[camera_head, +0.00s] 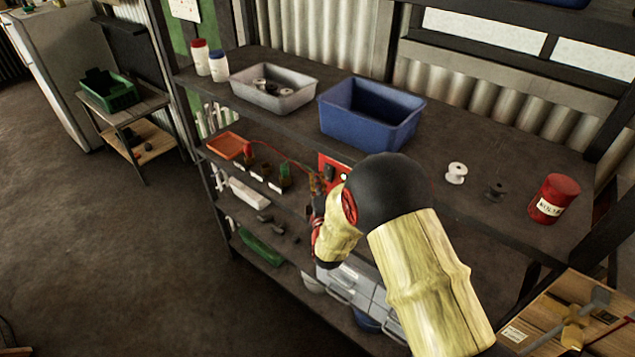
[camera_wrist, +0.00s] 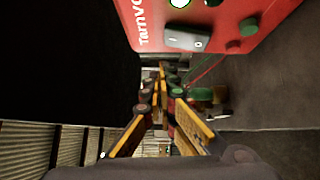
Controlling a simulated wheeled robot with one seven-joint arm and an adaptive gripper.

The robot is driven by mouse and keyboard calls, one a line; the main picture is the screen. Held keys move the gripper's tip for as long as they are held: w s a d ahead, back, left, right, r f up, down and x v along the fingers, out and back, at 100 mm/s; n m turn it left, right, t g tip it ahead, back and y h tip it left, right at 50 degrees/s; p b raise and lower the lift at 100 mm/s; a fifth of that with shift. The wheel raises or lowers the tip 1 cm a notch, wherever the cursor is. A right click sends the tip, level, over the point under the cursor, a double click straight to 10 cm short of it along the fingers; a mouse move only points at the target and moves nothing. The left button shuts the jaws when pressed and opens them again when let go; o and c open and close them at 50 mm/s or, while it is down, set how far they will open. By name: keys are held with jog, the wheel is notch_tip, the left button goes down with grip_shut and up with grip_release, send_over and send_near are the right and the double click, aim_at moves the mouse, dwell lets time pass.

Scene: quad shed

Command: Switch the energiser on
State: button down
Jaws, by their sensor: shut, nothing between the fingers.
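The energiser (camera_head: 334,166) is a red box on the middle shelf, mostly hidden behind my arm in the head view. In the wrist view its red face (camera_wrist: 232,10) fills the top, with white lettering partly cut off. A grey rocker switch (camera_wrist: 187,39) with a small mark at its right end is on that face, beside dark green knobs (camera_wrist: 249,27). I cannot tell its position surely. My gripper (camera_wrist: 162,70) is shut and empty, its fingertips below the switch in the wrist view, apart from it in the picture. The fingertips are hard to make out in the head view.
The top shelf holds a blue bin (camera_head: 370,112), a grey tray (camera_head: 290,100), spools (camera_head: 456,172) and a red tin (camera_head: 554,197). The floor at left is clear.

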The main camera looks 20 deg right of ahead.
jog(key=s+a+r+p, duration=0.1)
jog(key=s+a, duration=0.1)
jog(key=s, duration=0.8)
jog(key=shift+r, duration=0.25)
jog(key=s+a+f+m+g+y, duration=0.1)
jog(key=s+f+m+g, duration=0.15)
jog(key=f, duration=0.45)
jog(key=s+a+f+m+g+y, duration=0.1)
jog(key=s+f+m+g, duration=0.2)
jog(key=f, duration=0.4)
jog(key=s+a+m+g+y, duration=0.1)
jog(key=s+a+m+g, duration=0.1)
jog(key=s+m+g, duration=0.25)
jog(key=s+d+r+m+g, duration=0.3)
jog(key=s+r+m+g, duration=0.25)
jog(key=s+r, duration=1.55)
notch_tip(320, 180, up, 7)
jog(key=s+d+m+t, duration=0.1)
jog(key=t, duration=0.2)
jog(key=shift+s+b, duration=0.15)
jog(key=shift+b, duration=0.3)
